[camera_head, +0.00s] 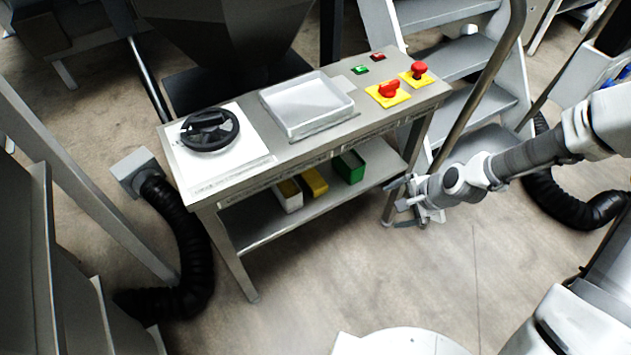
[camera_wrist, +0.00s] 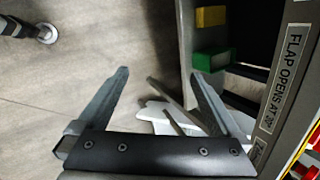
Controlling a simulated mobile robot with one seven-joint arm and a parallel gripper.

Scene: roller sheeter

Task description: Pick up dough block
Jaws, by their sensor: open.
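I cannot clearly make out a dough block. Three bins stand on the lower shelf of the steel table: a white bin (camera_head: 290,201) with something tan at its top, a yellow bin (camera_head: 313,182) and a green bin (camera_head: 349,168). The tan content is too small to identify. My gripper (camera_head: 397,204) is open and empty, in front of the table's right end, to the right of the bins. In the wrist view its two fingers (camera_wrist: 159,82) are spread apart, with the green bin (camera_wrist: 211,61) and yellow bin (camera_wrist: 211,16) beyond the right finger.
The steel table top (camera_head: 240,103) carries a black handwheel (camera_head: 210,130), a white tray (camera_head: 306,105), a red rotary switch (camera_head: 389,89) and a red stop button (camera_head: 419,70). Steps (camera_head: 458,53) stand behind its right end. The floor in front (camera_head: 320,270) is clear.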

